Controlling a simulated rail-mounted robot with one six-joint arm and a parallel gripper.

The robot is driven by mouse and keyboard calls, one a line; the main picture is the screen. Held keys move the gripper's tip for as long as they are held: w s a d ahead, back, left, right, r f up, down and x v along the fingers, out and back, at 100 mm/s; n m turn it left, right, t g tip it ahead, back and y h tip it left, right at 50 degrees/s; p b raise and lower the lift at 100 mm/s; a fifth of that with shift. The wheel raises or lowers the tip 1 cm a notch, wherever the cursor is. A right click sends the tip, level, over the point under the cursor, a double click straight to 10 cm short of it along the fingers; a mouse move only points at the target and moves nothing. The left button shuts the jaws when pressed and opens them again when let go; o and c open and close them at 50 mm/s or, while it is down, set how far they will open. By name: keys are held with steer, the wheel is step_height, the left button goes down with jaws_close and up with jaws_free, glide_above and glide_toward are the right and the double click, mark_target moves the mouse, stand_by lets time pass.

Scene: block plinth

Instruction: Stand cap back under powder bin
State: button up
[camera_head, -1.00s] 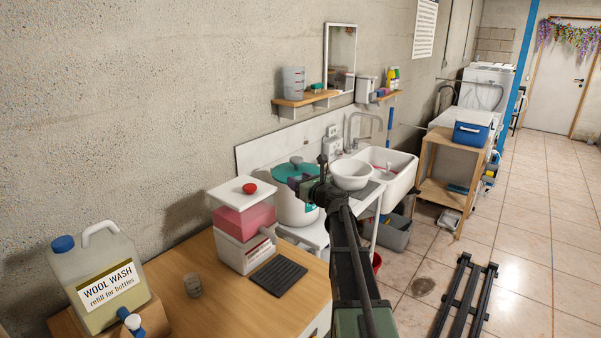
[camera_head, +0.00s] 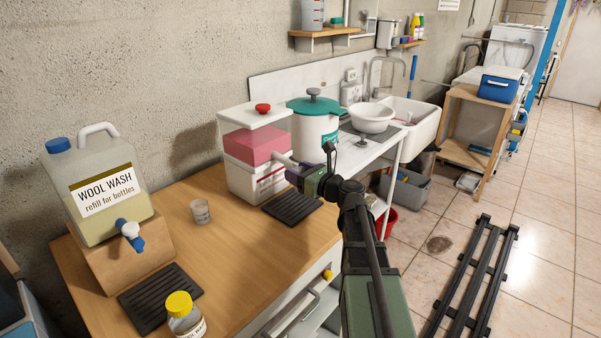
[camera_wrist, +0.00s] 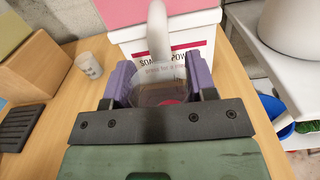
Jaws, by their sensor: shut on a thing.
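The powder bin (camera_head: 255,178) stands on the wooden counter, white below with pink powder showing above and a red knob on its lid. Its grey spout (camera_wrist: 158,35) points toward my gripper in the wrist view. My gripper (camera_wrist: 160,88) is shut on a see-through cap (camera_wrist: 158,97) with some pink showing low in it. The spout's end is over or just beyond the cap; I cannot tell which. In the head view my gripper (camera_head: 298,174) is in front of the bin, above a black ribbed mat (camera_head: 292,206), and the cap is hard to make out.
A small clear cup (camera_head: 200,211) stands left of the bin. Further left are a wool wash jug (camera_head: 98,190) on a wooden stand, a second black mat (camera_head: 158,298) and a yellow-capped bottle (camera_head: 184,313). A white pot (camera_head: 314,130) stands behind right.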

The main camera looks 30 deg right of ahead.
steer(key=shift+f+b, duration=3.45)
steer(key=shift+f, duration=0.1)
steer(key=shift+f, duration=0.15)
steer(key=o, duration=1)
